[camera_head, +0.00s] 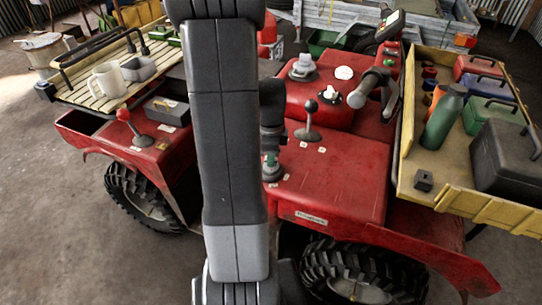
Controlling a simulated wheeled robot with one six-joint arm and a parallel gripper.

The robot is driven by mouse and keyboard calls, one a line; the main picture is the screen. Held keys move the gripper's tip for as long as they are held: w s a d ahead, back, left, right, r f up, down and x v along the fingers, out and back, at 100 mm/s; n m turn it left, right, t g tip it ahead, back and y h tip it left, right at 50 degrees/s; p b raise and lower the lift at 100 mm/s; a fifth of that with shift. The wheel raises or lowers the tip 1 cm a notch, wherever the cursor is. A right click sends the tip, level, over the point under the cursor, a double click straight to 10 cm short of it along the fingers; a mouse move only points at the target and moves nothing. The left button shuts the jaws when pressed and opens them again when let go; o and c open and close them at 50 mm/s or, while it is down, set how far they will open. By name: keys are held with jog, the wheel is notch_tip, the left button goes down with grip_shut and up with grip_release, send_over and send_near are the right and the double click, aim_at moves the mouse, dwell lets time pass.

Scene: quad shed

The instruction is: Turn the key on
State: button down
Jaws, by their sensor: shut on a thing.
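My gripper (271,143) points down at the red quad's body (335,188), just right of my arm, which hides part of it. Its jaws are shut on the key, of which a small greenish part (270,159) shows at the fingertips. The key sits above a round dark switch base (272,174) on the red panel. The key's angle cannot be made out.
Levers with a black knob (309,122) and a red knob (128,127) stand on either side. A handlebar grip (368,88) is behind right. A yellow tray (470,202) at right holds a green bottle (443,118) and cases. A slatted rack (88,84) holds mugs.

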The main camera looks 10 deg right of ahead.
jog(key=c, duration=1.5)
grip_release()
notch_tip(320, 180, up, 8)
jog(key=p, duration=0.6)
jog(key=shift+f, duration=0.1)
notch_tip(320, 180, down, 8)
jog(key=b, duration=0.6)
jog(key=shift+n, duration=0.4)
